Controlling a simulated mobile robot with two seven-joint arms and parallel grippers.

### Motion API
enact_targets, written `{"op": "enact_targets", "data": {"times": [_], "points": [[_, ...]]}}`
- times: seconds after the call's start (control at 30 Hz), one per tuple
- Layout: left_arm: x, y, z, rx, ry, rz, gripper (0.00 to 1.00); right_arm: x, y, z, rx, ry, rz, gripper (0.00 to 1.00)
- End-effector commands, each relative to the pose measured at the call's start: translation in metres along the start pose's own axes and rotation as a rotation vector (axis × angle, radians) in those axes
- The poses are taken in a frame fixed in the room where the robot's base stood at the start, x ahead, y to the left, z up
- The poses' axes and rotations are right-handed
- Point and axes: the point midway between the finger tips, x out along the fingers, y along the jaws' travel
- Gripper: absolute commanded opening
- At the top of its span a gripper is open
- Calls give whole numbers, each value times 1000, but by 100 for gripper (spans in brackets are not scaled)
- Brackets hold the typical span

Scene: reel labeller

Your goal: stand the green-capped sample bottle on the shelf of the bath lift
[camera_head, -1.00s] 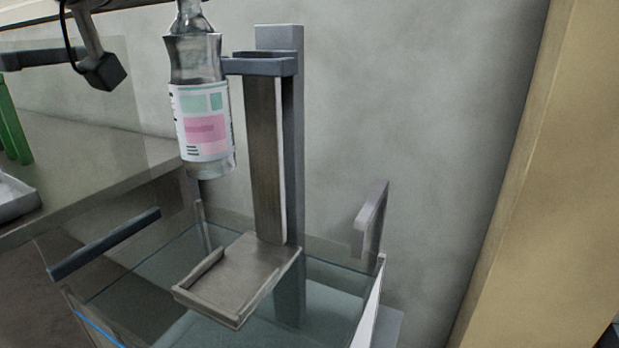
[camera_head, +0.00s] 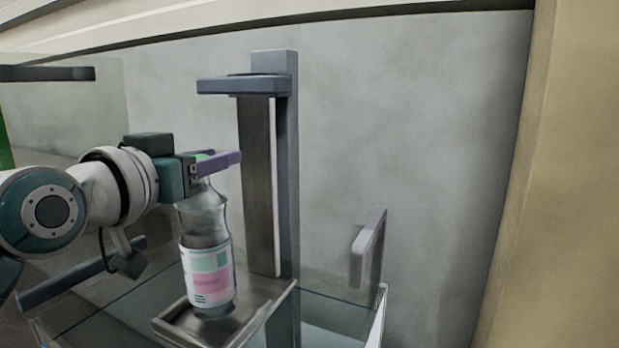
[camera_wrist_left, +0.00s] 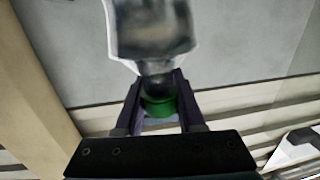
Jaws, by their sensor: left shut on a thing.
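The sample bottle (camera_head: 207,262) is clear with a white, green and pink label. My left gripper (camera_head: 222,160) is shut on its green cap, which shows between the purple fingers in the left wrist view (camera_wrist_left: 159,106). The bottle hangs nearly upright, tilted slightly. Its base overlaps the lipped metal shelf (camera_head: 262,292) of the bath lift in the head view; I cannot tell whether it touches. The lift's upright (camera_head: 288,180) rises behind the bottle, with a grey bracket (camera_head: 243,86) near its top. My right gripper is out of view.
The glass bath (camera_head: 335,311) surrounds the shelf. A grey handle (camera_head: 368,247) stands at the right and a dark bar (camera_head: 75,280) lies along the left. A tan panel (camera_head: 545,180) is at the far right.

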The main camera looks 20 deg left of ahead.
Motion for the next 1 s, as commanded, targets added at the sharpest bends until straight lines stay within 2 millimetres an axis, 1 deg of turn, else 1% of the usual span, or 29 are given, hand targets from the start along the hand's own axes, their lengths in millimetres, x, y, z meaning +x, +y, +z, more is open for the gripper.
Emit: {"op": "enact_targets", "data": {"times": [0.03, 0.1, 0.5, 0.53, 0.7, 0.8, 1.0], "points": [[0, 0, 10, 0, 2, 0, 0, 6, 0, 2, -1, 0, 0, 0], [1, 0, 16, 0, 3, 0, 0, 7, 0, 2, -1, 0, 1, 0], [1, 0, 20, 1, 5, -1, 0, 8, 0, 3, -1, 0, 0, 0], [1, 0, 22, 0, 0, 0, 40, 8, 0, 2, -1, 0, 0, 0], [1, 0, 21, 0, 0, 0, 59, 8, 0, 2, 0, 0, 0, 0], [1, 0, 21, 0, 0, 0, 68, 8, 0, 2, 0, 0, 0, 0], [1, 0, 21, 0, 0, 0, 68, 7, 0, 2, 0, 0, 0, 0]]}}
